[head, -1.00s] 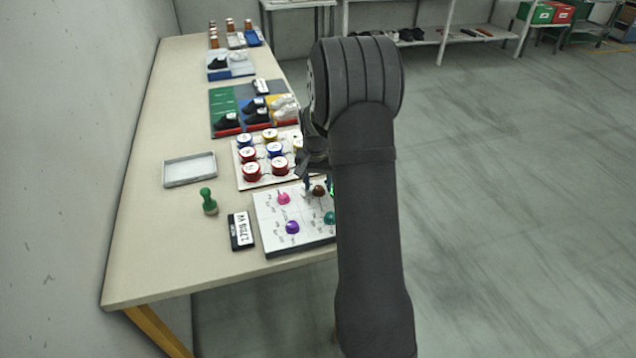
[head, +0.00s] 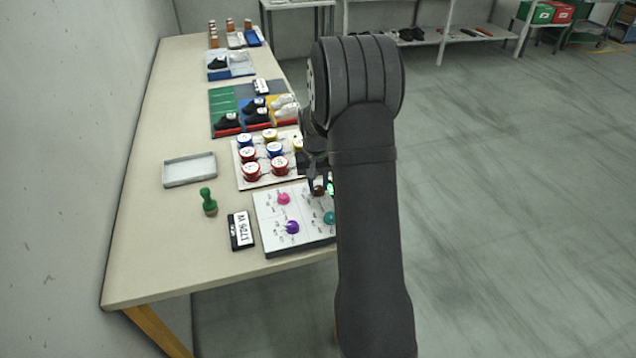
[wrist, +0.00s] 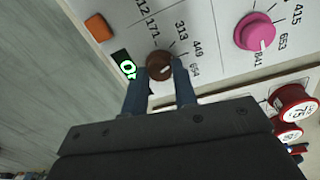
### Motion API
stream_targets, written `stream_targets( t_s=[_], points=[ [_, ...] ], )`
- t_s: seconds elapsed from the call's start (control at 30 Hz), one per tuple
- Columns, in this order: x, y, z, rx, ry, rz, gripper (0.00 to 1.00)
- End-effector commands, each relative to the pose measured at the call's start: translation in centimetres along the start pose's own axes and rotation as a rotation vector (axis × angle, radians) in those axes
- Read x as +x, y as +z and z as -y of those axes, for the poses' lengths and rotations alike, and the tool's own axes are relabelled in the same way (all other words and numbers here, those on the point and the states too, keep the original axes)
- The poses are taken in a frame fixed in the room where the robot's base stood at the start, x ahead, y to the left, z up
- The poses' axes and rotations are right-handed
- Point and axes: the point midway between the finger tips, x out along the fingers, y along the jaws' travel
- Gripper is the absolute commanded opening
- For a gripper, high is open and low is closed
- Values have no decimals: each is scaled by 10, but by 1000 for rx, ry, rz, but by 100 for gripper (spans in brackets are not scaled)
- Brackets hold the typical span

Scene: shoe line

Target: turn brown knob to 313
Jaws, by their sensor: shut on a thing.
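The brown knob (wrist: 159,66) sits on a white dial panel (wrist: 205,45) in the wrist view. My gripper (wrist: 160,80) has its two dark blue fingers on either side of the knob, shut on it. Printed numbers around the knob include 171, 313, 449 and 654. The knob's light pointer mark seems to face the 449 to 654 side, but it is small. A dark display with a glowing green digit (wrist: 128,68) lies beside the knob. In the head view the brown knob (head: 319,190) is partly hidden by my gripper and arm.
On the panel are a pink knob (head: 283,198), a purple knob (head: 292,227) and a teal knob (head: 329,217). A board of red, blue and yellow round pieces (head: 251,171) stands just behind. A grey tray (head: 189,169), green stamp (head: 208,202) and black label device (head: 241,231) lie left.

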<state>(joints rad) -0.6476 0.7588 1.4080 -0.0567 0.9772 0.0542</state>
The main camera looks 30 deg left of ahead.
Motion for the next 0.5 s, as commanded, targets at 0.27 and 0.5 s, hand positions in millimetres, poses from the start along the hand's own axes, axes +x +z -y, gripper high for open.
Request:
stream_targets(
  t_s=[0.27,0.5],
  points=[
    [0,0,0,-207,0,-12,3],
    [0,0,0,-327,0,-17,3]
  ],
)
